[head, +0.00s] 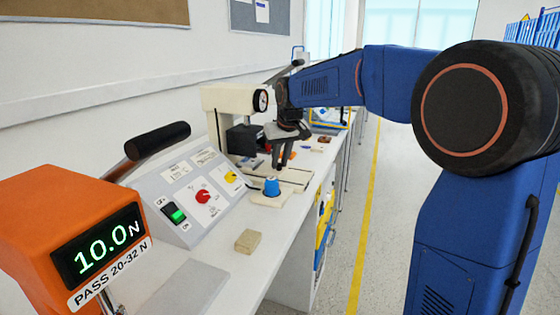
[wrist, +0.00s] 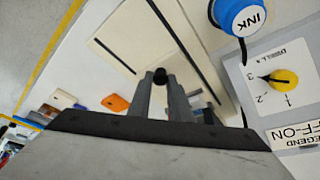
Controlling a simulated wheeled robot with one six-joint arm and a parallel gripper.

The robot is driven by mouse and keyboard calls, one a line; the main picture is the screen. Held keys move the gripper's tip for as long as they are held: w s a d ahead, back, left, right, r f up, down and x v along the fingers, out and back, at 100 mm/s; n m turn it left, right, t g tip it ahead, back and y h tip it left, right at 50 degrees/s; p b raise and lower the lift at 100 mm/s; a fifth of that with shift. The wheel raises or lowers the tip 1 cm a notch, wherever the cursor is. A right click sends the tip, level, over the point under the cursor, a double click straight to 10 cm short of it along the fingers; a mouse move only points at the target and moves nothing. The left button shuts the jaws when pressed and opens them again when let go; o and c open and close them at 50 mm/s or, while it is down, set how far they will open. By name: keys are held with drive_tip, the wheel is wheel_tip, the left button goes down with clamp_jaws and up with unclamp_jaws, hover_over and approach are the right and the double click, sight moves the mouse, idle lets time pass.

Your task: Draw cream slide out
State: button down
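The cream slide (wrist: 120,38) is a flat pale plate with dark slots, lying on the bench beside the cream press (head: 226,98); it also shows in the head view (head: 293,176). A small round black knob (wrist: 161,76) shows at the slide. My gripper (wrist: 160,80) points down over the slide, its two grey fingers a little apart with the knob between or just beyond their tips. Contact with the knob is not clear. In the head view my gripper (head: 283,164) is low over the plate, and the knob is not distinguishable there.
A blue INK knob (head: 271,186) stands close in front of the slide. A sloped control panel (head: 185,205) with red and yellow dials is at left. An orange force display (head: 60,235) reads 10.0 N, and a tan block (head: 247,241) lies near the front edge.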

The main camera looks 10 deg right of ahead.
drive_tip(key=s+d, duration=0.2)
drive_tip(key=d, duration=0.1)
drive_tip(key=s+d, duration=0.3)
drive_tip(key=d, duration=0.1)
drive_tip(key=s+d, duration=0.2)
drive_tip(key=d, duration=0.1)
drive_tip(key=shift+s+d, duration=0.2)
drive_tip(key=shift+s, duration=0.05)
drive_tip(key=c, duration=1.6)
unclamp_jaws()
drive_tip(key=shift+d, duration=0.15)
drive_tip(key=v, duration=1.7)
drive_tip(key=shift+s+r, duration=0.15)
drive_tip(key=shift+r, duration=0.05)
drive_tip(key=shift+m+h, duration=0.3)
drive_tip(key=shift+m, duration=0.6)
drive_tip(key=s+a+f, duration=0.1)
drive_tip(key=s+f, duration=0.8)
drive_tip(key=s+a+f, duration=0.1)
drive_tip(key=s+f, duration=0.8)
drive_tip(key=s, duration=0.1)
drive_tip(key=s+a+f, duration=0.2)
drive_tip(key=s+f, duration=0.7)
drive_tip(key=shift+s+f, duration=0.15)
drive_tip(key=shift+s, duration=0.2)
